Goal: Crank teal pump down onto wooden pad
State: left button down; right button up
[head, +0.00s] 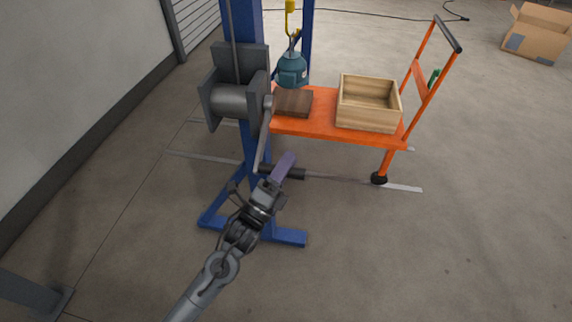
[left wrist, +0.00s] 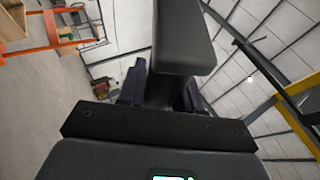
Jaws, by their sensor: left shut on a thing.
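The teal pump (head: 292,70) hangs from a yellow hook (head: 291,8) behind the blue post, above the dark wooden pad (head: 293,102) on the orange cart. I cannot tell whether the pump touches the pad. The winch drum (head: 229,101) sits on the post. Its grey crank arm (head: 263,140) points down to a black handle grip (head: 290,173). My left gripper (head: 279,172) is at this grip and shut on it. In the left wrist view a dark bar (left wrist: 184,40) fills the upper middle, between the purple fingers (left wrist: 160,88). My right gripper is not in view.
The orange cart (head: 330,128) carries an open wooden crate (head: 369,118) right of the pad. The blue post (head: 252,150) and its base feet stand near my left arm. A cardboard box (head: 538,32) lies far right. The floor at lower right is clear.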

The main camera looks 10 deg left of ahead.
pick_arm(q)
jog(key=shift+f, duration=0.1)
jog(key=c, duration=0.8)
grip_release()
jog(key=shift+w, duration=0.1)
jog(key=shift+c, duration=0.2)
jog(key=p+v, duration=0.2)
jog(key=v, duration=0.8)
jog(key=shift+s+a+f, duration=0.15)
jog(key=shift+s, duration=0.2)
